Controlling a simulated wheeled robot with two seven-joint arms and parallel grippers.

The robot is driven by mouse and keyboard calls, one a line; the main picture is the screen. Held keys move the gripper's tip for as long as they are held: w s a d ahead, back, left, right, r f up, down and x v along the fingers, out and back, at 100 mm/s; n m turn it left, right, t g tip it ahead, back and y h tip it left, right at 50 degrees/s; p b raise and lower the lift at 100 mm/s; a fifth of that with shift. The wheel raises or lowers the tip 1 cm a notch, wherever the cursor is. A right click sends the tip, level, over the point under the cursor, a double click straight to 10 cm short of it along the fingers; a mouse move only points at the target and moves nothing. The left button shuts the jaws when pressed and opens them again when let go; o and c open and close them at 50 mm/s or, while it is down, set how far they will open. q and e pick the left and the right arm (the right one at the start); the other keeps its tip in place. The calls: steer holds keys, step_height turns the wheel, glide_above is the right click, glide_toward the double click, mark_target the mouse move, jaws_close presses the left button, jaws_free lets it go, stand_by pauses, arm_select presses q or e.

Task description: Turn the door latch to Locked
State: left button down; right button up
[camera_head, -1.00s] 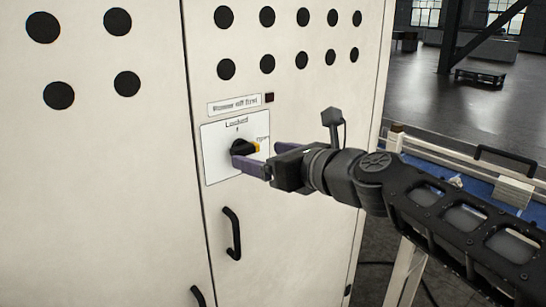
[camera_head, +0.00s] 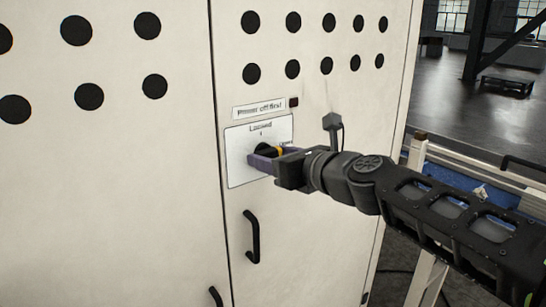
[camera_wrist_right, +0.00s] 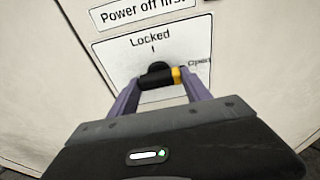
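The door latch is a black knob (camera_head: 264,148) with a yellow tip, on a white plate (camera_head: 238,172) marked "Locked" at top and "Open" at right. In the right wrist view the knob (camera_wrist_right: 155,81) lies nearly level, its yellow tip pointing right towards "Open". My right gripper (camera_head: 263,157) is at the plate. In the right wrist view my right gripper (camera_wrist_right: 160,84) has its purple fingers spread apart, one beside each end of the knob. I cannot tell whether they touch it. My left gripper is not in view.
A "Power off first" label (camera_head: 259,109) and a small dark square (camera_head: 294,102) are above the plate. A black door handle (camera_head: 251,237) is below it. A white-framed rail (camera_head: 455,157) stands right of the cabinet. The cabinet front (camera_head: 110,190) at left is clear.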

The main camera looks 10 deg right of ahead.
steer(key=c, duration=0.9)
steer(key=shift+n+h, duration=0.3)
steer(key=shift+n, duration=0.2)
steer(key=n, duration=0.2)
steer(key=shift+n+t+h, duration=0.3)
steer(key=shift+h, duration=0.1)
steer(key=n+h, duration=0.1)
steer(key=n, duration=0.3)
steer(key=shift+t, duration=0.4)
